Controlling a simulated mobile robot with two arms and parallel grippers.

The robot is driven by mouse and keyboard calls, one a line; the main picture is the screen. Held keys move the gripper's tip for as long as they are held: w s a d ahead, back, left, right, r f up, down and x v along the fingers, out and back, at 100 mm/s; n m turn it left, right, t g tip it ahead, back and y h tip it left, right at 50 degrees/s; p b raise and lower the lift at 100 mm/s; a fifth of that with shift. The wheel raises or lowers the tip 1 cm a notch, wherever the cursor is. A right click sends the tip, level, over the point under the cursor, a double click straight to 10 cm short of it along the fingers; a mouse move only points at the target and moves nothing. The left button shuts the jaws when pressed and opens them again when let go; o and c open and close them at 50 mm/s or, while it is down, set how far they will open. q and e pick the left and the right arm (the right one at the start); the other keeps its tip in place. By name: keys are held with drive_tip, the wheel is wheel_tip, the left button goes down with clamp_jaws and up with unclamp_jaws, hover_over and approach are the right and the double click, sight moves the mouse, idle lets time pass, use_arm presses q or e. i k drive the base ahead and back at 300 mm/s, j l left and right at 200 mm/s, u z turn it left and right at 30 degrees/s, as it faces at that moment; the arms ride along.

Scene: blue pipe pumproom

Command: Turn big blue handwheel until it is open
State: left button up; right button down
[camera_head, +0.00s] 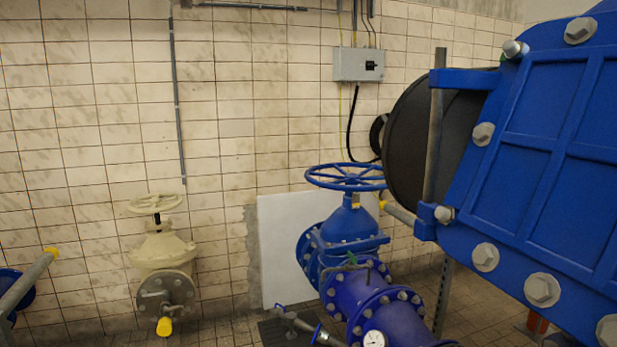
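The big blue handwheel (345,177) lies roughly level on top of a blue gate valve (347,228), right of the middle of the head view. The valve sits on a thick blue flanged pipe (391,318) that runs toward the lower right. Nothing touches the handwheel. How far it is turned cannot be told. Neither of my grippers shows in this view.
A large blue bolted housing (560,150) with a black round part (428,140) fills the right side, close to the handwheel. A cream valve (162,251) with its own small handwheel (155,203) stands left. A grey box (358,65) hangs on the tiled wall.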

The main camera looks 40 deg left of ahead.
sight(352, 180)
drive_tip(key=u, duration=0.95)
drive_tip(key=i+j+u, duration=0.1)
drive_tip(key=i+u, duration=0.3)
drive_tip(key=i, duration=0.25)
drive_tip(key=i+u, duration=0.1)
drive_tip(key=i, duration=1.05)
drive_tip(key=i+z, duration=0.35)
drive_tip(key=i+j+z, duration=0.35)
drive_tip(key=i, duration=0.15)
drive_tip(key=l, duration=0.1)
